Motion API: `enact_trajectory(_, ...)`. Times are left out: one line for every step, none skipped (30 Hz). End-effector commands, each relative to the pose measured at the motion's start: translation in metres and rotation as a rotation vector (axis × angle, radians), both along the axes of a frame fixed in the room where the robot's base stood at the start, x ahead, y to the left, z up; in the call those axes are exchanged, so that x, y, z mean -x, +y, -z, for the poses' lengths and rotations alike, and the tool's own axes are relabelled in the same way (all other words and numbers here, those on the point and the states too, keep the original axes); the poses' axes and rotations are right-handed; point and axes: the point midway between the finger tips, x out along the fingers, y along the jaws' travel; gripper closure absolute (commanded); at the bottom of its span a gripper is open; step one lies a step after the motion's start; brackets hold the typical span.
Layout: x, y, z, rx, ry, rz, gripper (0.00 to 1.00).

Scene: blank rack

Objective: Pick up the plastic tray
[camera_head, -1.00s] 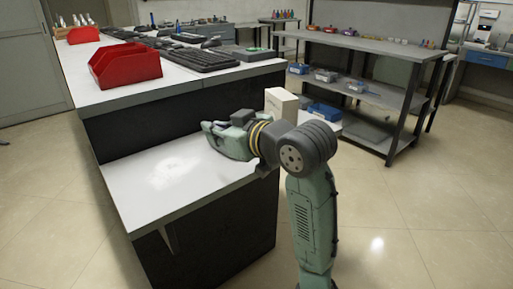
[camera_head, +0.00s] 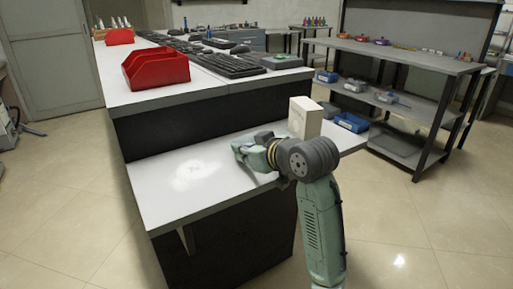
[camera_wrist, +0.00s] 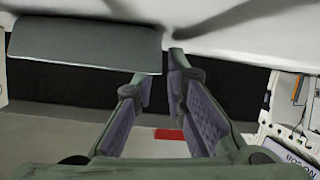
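No flat tray is plainly in view. The closest tray-like plastic things are a red open-fronted bin (camera_head: 156,70) near the front of the raised white worktop and a second red bin (camera_head: 119,37) farther back. My gripper (camera_head: 238,146) is over the lower white shelf of the bench, pointing left, below and to the right of the nearer red bin and apart from it. In the wrist view my gripper (camera_wrist: 164,66) has its two fingers apart, with nothing held between them. A small red strip (camera_wrist: 171,134) shows between the fingers; I cannot tell what it is.
A white box (camera_head: 305,118) stands on the lower shelf (camera_head: 185,185) just right of my gripper. Keyboards (camera_head: 228,66) lie on the worktop behind the red bin. The floor at left is clear.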

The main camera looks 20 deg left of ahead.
Motion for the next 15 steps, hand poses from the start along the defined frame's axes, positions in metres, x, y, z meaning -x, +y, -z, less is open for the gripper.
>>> enact_trajectory(-0.0027,0.0048,0.0012,-0.002,0.001,-0.002,0.88)
enact_trajectory(-0.004,0.0065,0.0022,-0.001,0.0,-0.001,0.88)
enact_trajectory(-0.0053,0.008,0.0035,0.0,0.0,0.0,0.88)
enact_trajectory(-0.006,0.0088,0.0041,0.0,0.0,0.0,0.88)
enact_trajectory(-0.0064,0.0092,0.0044,0.0,0.0,0.001,0.88)
enact_trajectory(-0.0066,0.0094,0.0046,-0.001,-0.001,0.001,0.88)
enact_trajectory(-0.0066,0.0094,0.0047,-0.001,-0.001,0.001,0.88)
enact_trajectory(-0.0065,0.0093,0.0047,-0.001,-0.001,0.001,0.88)
enact_trajectory(-0.0065,0.0092,0.0046,-0.001,-0.001,0.001,0.88)
enact_trajectory(-0.0064,0.0092,0.0046,-0.001,-0.001,0.001,0.88)
enact_trajectory(-0.0064,0.0092,0.0046,-0.001,-0.001,0.001,0.88)
enact_trajectory(-0.0064,0.0091,0.0045,-0.001,-0.001,0.001,0.91)
enact_trajectory(-0.0064,0.0091,0.0045,-0.001,-0.001,0.001,0.93)
enact_trajectory(-0.0063,0.009,0.0044,-0.001,-0.001,0.001,0.95)
enact_trajectory(-0.0063,0.009,0.0044,-0.001,-0.001,0.001,0.98)
